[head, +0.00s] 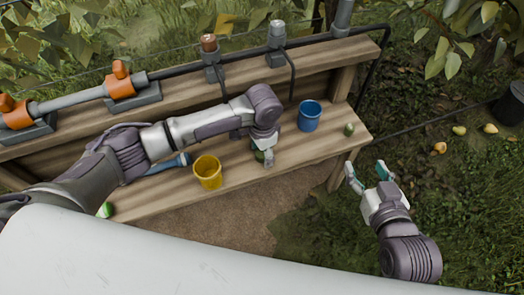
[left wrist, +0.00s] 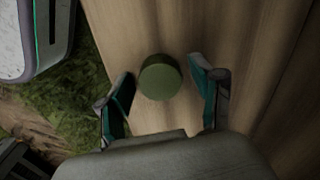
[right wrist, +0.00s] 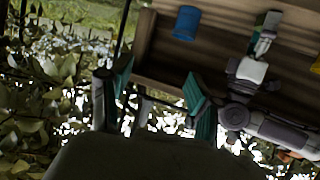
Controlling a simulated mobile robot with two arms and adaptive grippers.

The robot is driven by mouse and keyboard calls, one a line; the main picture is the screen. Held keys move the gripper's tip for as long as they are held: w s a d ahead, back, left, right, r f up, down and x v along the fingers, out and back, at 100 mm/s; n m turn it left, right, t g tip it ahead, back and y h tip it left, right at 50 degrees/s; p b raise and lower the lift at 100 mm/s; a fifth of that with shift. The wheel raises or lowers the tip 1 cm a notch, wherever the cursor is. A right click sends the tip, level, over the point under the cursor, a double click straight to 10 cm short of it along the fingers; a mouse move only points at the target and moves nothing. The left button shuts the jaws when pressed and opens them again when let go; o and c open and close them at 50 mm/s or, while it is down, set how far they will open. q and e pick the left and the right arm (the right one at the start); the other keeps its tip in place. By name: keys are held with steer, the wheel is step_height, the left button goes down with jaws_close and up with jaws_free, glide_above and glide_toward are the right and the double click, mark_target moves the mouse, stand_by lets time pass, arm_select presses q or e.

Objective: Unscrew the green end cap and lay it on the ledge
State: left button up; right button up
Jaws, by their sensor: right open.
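The green end cap (left wrist: 160,77) is a short round dark green piece. In the left wrist view it stands on the wooden ledge (left wrist: 130,30) between the fingers of my left gripper (left wrist: 162,70), with a gap on both sides. In the head view my left gripper (head: 266,154) points down over the middle of the ledge (head: 225,205) and partly hides the cap (head: 259,156). My left gripper is open. My right gripper (head: 366,172) is open and empty, off the right end of the ledge, over the grass.
A yellow cup (head: 208,173) and a blue cup (head: 310,116) stand on the ledge on either side of my left gripper. A small green item (head: 349,129) is at the ledge's right end. Pipes with orange valves (head: 122,80) run along the upper board. Fallen pears (head: 459,130) lie on the ground.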

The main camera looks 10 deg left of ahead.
mark_target(262, 153)
arm_select(q)
steer(key=shift+r, duration=0.35)
step_height(262, 153, up, 5)
steer(key=shift+p, duration=1.15)
step_height(262, 153, up, 4)
steer(key=shift+d+r+p, duration=0.1)
steer(key=shift+p, duration=0.6)
step_height(262, 153, up, 2)
steer(key=shift+s+r+p, duration=0.1)
steer(key=shift+r+p, duration=0.1)
steer(key=shift+p, duration=0.2)
arm_select(e)
steer(key=s+d+f+g+h, duration=0.1)
steer(key=s+d+f+g, duration=0.1)
steer(key=s+f+g, duration=0.2)
steer(key=s+d+f+g+h, duration=0.1)
steer(key=s+d+f+g, duration=0.2)
steer(key=s, duration=0.7)
steer(key=f+g, duration=0.1)
steer(key=g, duration=0.1)
steer(key=shift+m+g+h, duration=0.3)
steer(key=shift+g, duration=0.1)
